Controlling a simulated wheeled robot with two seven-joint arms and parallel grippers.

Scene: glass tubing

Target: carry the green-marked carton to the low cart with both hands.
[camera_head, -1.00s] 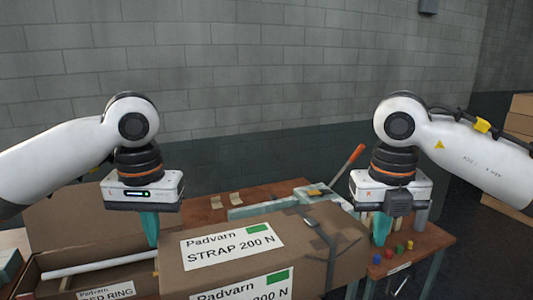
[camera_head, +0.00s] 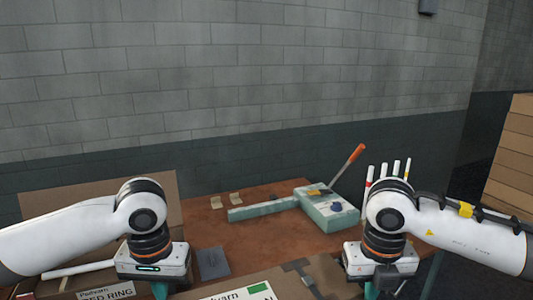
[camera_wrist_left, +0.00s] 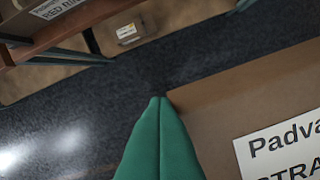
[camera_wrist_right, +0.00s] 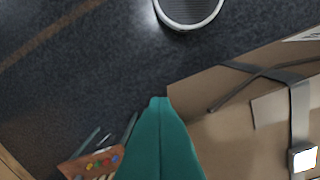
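The green-marked carton (camera_head: 312,268) is a brown box with a white label, a green patch and grey straps. Only its far part shows at the bottom of the head view. My left gripper (camera_head: 160,291) is at its left side and my right gripper (camera_head: 370,291) at its right side. In the left wrist view the teal fingers (camera_wrist_left: 160,100) are together against the carton's edge (camera_wrist_left: 215,105). In the right wrist view the fingers (camera_wrist_right: 158,102) are also together at the carton's edge (camera_wrist_right: 215,95). Dark floor shows beside the carton. I cannot make out the low cart.
The brown table (camera_head: 245,250) holds a pale green device with an orange handle (camera_head: 330,207) and a grey plate (camera_head: 212,263). An open carton (camera_head: 100,188) with a white tube is at left. Cartons (camera_head: 510,160) are stacked at right. A white-rimmed round thing (camera_wrist_right: 190,12) is on the floor.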

